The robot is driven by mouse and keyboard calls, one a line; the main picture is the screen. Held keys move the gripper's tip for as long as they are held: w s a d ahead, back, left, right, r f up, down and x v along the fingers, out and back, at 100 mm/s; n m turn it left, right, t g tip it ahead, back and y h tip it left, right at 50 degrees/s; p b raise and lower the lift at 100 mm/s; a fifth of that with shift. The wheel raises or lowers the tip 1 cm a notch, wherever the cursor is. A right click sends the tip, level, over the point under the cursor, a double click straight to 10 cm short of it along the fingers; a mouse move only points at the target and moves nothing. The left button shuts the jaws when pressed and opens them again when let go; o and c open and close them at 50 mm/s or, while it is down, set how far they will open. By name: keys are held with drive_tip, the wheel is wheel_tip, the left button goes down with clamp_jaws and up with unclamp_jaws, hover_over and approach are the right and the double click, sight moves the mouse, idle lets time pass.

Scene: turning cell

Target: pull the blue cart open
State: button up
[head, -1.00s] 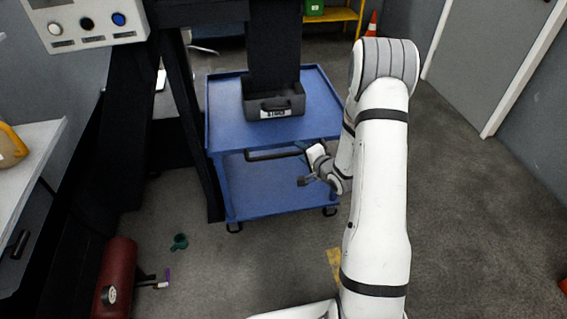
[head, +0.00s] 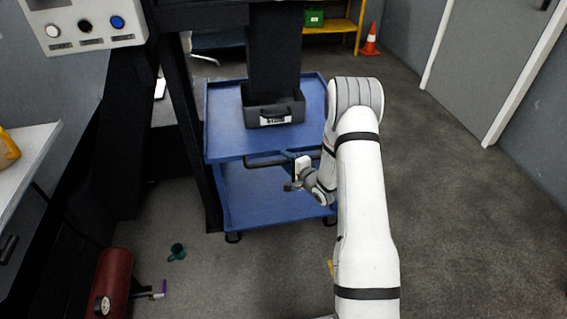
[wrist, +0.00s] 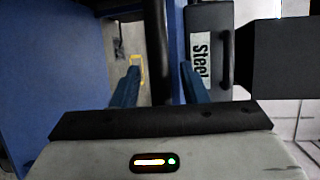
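The blue cart (head: 232,139) stands in the middle of the head view, with an upper tray and a lower shelf. Its dark handle bar (head: 262,163) runs along the near edge of the upper tray. My gripper (head: 291,156) is at the right part of this bar. In the wrist view, the bar (wrist: 157,45) passes between the two blue fingers of my gripper (wrist: 160,84). The fingers are apart, with a visible gap to the bar at left, so the gripper is open. Contact with the bar cannot be told.
A dark bin labelled "Steel" (head: 286,114) sits on the cart. Black machine framing stands close along the cart's left side. A green object (head: 177,251) and a red cylinder (head: 115,283) are on the left floor. The floor at right is clear up to the door.

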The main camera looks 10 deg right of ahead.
clamp_jaws()
idle(0.4)
